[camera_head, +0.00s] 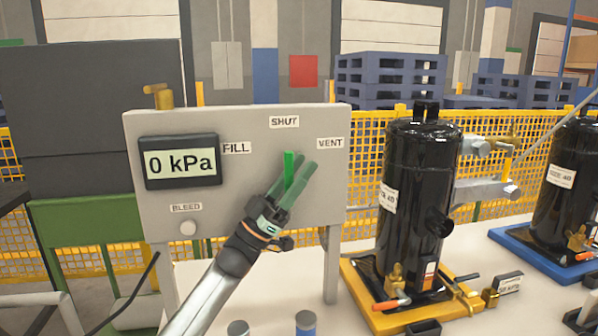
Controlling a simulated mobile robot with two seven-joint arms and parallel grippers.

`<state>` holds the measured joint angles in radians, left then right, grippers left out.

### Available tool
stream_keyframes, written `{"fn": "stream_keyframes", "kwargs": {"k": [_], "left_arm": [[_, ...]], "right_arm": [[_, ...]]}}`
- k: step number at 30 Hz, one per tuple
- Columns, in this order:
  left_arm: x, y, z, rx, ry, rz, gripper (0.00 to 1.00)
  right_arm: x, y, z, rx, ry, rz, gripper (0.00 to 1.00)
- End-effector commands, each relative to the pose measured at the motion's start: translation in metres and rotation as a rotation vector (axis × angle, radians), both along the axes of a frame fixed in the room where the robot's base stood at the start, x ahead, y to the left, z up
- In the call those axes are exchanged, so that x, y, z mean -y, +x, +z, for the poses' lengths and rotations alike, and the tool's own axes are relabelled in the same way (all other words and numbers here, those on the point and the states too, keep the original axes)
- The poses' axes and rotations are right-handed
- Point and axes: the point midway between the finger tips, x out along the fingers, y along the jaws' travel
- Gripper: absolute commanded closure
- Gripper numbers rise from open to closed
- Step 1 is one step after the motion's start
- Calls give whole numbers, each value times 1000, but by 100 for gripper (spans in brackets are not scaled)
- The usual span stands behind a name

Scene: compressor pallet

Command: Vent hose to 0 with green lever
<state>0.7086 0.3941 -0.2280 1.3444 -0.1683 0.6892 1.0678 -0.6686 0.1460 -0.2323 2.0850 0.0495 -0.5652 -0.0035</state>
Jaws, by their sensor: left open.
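The grey panel (235,125) has a display (180,162) that reads 0 kPa. The bright green lever (289,163) stands nearly upright on the panel, its tip below the SHUT label (284,122). The FILL label (237,148) is to its left and the VENT label (330,143) to its right. My left gripper (292,180) is open, its darker green fingers at the lever. They overlap the lever in the picture, and I cannot tell whether they touch it. The lever's lower end and pivot are hidden behind the gripper. My right gripper is not in view.
A black compressor (415,190) stands on a yellow tray (376,318) to the right, with another black one (570,180) on a blue tray (535,262). A yellow mesh fence (365,165) runs behind.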

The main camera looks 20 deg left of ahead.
Motion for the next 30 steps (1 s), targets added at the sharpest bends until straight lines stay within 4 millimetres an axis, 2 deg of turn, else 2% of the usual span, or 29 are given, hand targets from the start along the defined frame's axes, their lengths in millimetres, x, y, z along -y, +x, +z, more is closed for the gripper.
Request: {"fn": "stream_keyframes", "kwargs": {"k": [4,8,14,21,30], "left_arm": [[-2,-1,-3,-1,1,1,48],[-9,-8,-16,-3,3,1,48],[-29,-28,-51,-4,1,2,48],[-49,-49,-84,-3,2,1,48],[-57,-57,-96,0,0,0,48]], "right_arm": [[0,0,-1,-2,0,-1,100],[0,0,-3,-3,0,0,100],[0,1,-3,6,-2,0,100],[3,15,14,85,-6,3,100],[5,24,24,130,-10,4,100]]}}
